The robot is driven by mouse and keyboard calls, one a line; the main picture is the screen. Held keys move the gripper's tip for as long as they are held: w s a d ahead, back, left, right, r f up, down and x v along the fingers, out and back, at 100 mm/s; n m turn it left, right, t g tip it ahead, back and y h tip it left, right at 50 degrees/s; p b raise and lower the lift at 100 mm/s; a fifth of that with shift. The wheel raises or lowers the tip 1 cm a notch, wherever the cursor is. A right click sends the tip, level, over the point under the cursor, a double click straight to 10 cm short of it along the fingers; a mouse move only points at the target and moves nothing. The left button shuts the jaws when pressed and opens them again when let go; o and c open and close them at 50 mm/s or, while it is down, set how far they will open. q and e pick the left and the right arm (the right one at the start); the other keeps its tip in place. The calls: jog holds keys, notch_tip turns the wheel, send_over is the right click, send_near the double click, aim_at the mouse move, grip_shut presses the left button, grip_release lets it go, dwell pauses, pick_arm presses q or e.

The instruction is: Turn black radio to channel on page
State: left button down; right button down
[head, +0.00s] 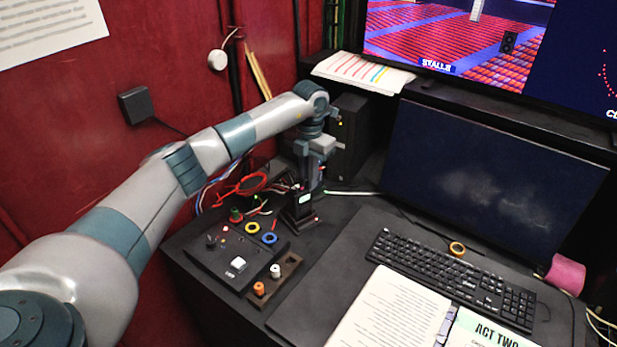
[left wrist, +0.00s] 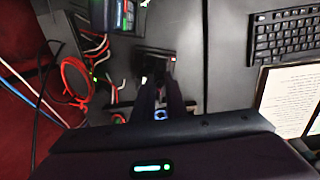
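The black radio (head: 301,207) stands upright on the desk behind the button panel, with a small lit display on its front. My left gripper (head: 312,180) points down at the radio's top. In the left wrist view, the two dark fingers (left wrist: 160,84) reach the radio (left wrist: 153,66), with a narrow gap between them. Whether they grip its top is not clear. A printed page (head: 375,312) lies in an open binder at the front, beside a sheet headed "ACT TWO" (head: 488,334). Its small print is unreadable. My right gripper is out of view.
A button panel (head: 215,262) with knobs and coloured rings sits in front of the radio. Red cables (head: 240,187) lie to its left. A keyboard (head: 450,275) and dark monitor (head: 490,180) stand right. The desk mat (head: 340,252) between has free room.

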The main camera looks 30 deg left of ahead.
pick_arm(q)
jog(key=m+b, duration=0.3)
jog(key=b, duration=0.1)
jog(key=shift+f, duration=0.2)
jog(key=shift+r+m+b, duration=0.1)
jog(key=shift+m+b, duration=1)
jog(key=shift+b, duration=0.05)
jog(key=shift+m+b, duration=0.4)
jog(key=shift+m, duration=0.1)
jog(key=shift+r, duration=0.1)
